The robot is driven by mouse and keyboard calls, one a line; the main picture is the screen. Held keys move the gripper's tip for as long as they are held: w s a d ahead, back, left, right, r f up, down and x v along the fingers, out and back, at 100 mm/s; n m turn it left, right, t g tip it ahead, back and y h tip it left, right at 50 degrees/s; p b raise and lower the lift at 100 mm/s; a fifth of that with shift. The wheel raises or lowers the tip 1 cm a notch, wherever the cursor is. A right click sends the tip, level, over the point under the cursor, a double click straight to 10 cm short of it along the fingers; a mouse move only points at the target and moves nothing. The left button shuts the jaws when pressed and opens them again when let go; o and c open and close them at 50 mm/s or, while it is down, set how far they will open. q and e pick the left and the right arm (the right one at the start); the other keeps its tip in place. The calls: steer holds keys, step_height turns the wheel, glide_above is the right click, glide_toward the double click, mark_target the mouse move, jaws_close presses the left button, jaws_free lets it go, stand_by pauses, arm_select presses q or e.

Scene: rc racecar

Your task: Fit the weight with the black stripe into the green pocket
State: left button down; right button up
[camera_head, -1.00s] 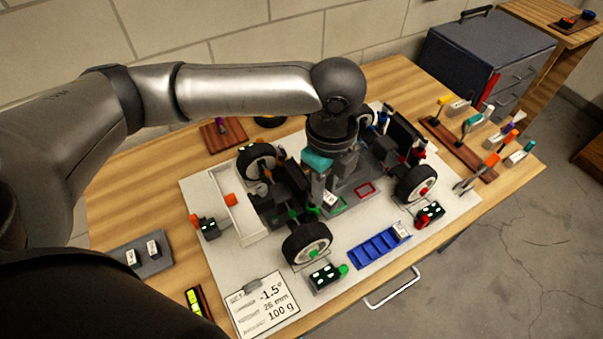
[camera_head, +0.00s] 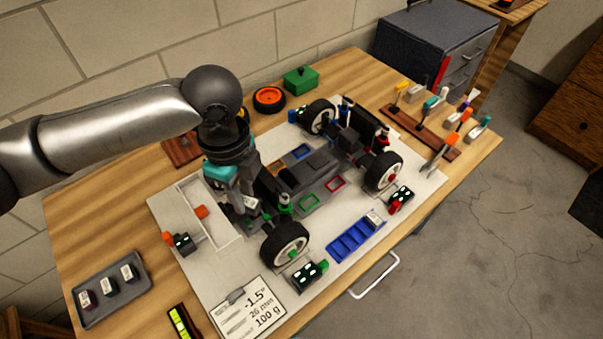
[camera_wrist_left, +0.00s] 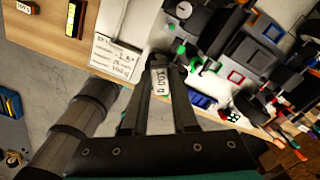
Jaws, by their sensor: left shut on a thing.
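My left gripper (camera_head: 246,206) is shut on a small weight (camera_head: 251,202) with a white label. It holds the weight above the left side of the car, left of the green pocket and apart from it. In the left wrist view the labelled weight (camera_wrist_left: 159,81) sits between the fingers; I cannot make out a black stripe on it. The green pocket (camera_head: 309,202) is a green-rimmed rectangle on the car's flat middle and looks empty. My right gripper is not in view.
A red pocket (camera_head: 336,184) and a blue pocket (camera_head: 301,152) lie near the green one. Wheels (camera_head: 285,244) and a green-topped post (camera_head: 285,202) rise nearby. A grey tray (camera_head: 92,318) holds several weights. A blue slotted tray (camera_head: 345,246) holds one weight.

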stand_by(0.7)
arm_select(q)
steer(key=n, duration=0.2)
steer(key=a+r+n+b, duration=0.1)
steer(key=n, duration=0.1)
steer(key=shift+w+a+r+n, duration=0.1)
steer(key=shift+w+n, duration=0.05)
steer(key=shift+n, duration=0.15)
steer(key=s+a+r+n+b, duration=0.1)
steer(key=a+r+n+b, duration=0.1)
steer(key=n, duration=1.5)
step_height(320, 180, up, 3)
steer(key=shift+a+f+b, duration=0.15)
steer(key=shift+a+b, duration=0.25)
steer(key=shift+a, duration=0.5)
